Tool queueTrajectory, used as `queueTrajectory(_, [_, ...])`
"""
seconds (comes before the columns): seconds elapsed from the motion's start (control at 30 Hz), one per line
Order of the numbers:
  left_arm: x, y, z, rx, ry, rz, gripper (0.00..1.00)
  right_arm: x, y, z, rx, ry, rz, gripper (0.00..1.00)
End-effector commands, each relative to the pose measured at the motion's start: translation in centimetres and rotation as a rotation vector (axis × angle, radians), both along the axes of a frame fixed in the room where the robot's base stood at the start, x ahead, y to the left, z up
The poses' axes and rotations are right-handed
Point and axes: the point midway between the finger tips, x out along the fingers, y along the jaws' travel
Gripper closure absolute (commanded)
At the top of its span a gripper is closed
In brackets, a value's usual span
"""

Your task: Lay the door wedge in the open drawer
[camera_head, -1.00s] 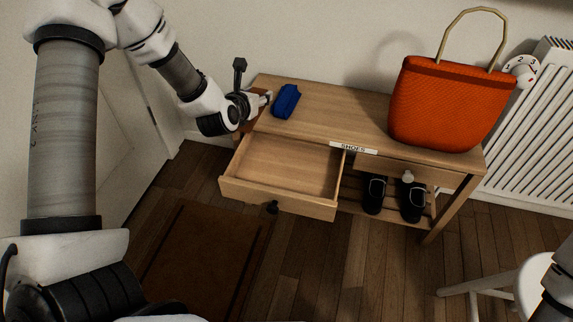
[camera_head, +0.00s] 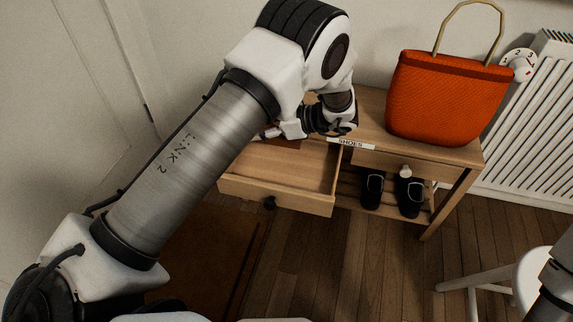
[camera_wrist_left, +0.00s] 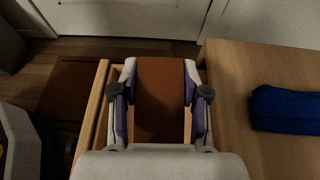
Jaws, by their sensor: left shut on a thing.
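The door wedge (camera_wrist_left: 160,95) is a rust-brown block between the two fingers of my left gripper (camera_wrist_left: 160,92) in the left wrist view. The gripper is shut on it. In the head view my left gripper (camera_head: 268,134) is at the back of the open drawer (camera_head: 275,196), and a brown sliver of the wedge (camera_head: 287,143) shows below it. In the wrist view the drawer's pale wooden edge (camera_wrist_left: 92,115) runs to the left of the fingers. The wedge appears above the drawer; its height is unclear. My right gripper is out of view.
A blue cloth-like item (camera_wrist_left: 285,110) lies on the bench top (camera_wrist_left: 235,75), right of the gripper. An orange bag (camera_head: 445,100) stands on the bench. Black shoes (camera_head: 410,195) rest on the rack below. A white stool (camera_head: 530,280) stands at the lower right.

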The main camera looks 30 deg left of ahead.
Motion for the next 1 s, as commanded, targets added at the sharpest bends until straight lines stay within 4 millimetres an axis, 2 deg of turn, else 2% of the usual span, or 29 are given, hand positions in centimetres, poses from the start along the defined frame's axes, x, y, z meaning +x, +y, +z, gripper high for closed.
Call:
queueTrajectory(0.03, [0.0,-1.1,-0.7,0.002,0.000,-0.014,0.92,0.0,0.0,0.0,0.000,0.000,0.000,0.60])
queueTrajectory(0.13, [-0.1,-1.9,-2.3,0.000,0.000,-0.030,0.92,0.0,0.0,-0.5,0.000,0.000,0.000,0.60])
queueTrajectory(0.3, [-0.2,-1.9,-5.9,-0.001,-0.001,-0.032,0.92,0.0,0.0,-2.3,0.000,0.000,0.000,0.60])
queueTrajectory(0.47, [-0.2,-1.9,-8.4,-0.002,-0.001,-0.032,0.92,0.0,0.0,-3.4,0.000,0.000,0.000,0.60])
queueTrajectory(0.6, [-0.2,-1.8,-11.3,-0.002,-0.001,-0.032,0.92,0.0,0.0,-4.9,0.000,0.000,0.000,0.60])
queueTrajectory(1.0, [-0.1,-1.8,-12.0,-0.002,-0.002,-0.033,0.92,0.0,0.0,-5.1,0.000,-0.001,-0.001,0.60])
